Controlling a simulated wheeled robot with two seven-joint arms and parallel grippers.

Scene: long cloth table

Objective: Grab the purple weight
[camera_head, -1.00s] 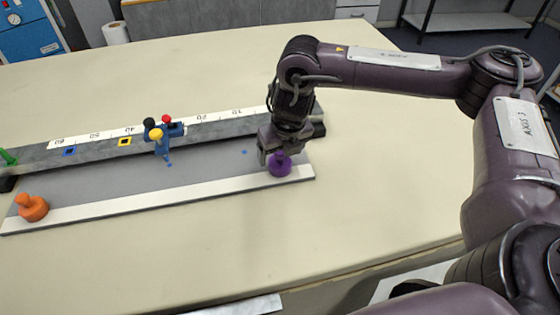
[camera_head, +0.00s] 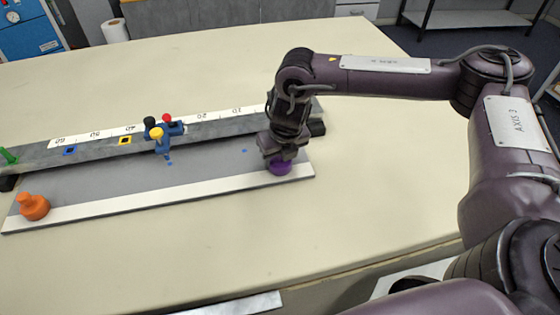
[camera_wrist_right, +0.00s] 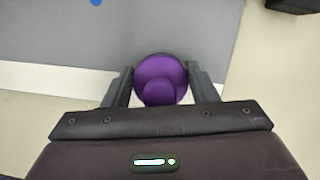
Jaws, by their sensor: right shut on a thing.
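The purple weight (camera_head: 279,167) stands near the right end of the grey board. In the right wrist view the purple weight (camera_wrist_right: 160,78) sits between the two fingers, seen from above with its round knob toward me. My right gripper (camera_head: 280,150) is over it from above and shut on it; its fingers (camera_wrist_right: 160,90) lie against both sides. In the head view the gripper hides the weight's top. The weight's base appears to be on the board. My left gripper is not in view.
An orange weight (camera_head: 33,206) stands at the board's left end. A long scaled beam (camera_head: 90,147) lies behind the board (camera_head: 215,178), with a blue slider (camera_head: 163,138) carrying red, black and yellow knobs. A green peg (camera_head: 8,157) is at far left. The front table (camera_head: 370,200) is clear.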

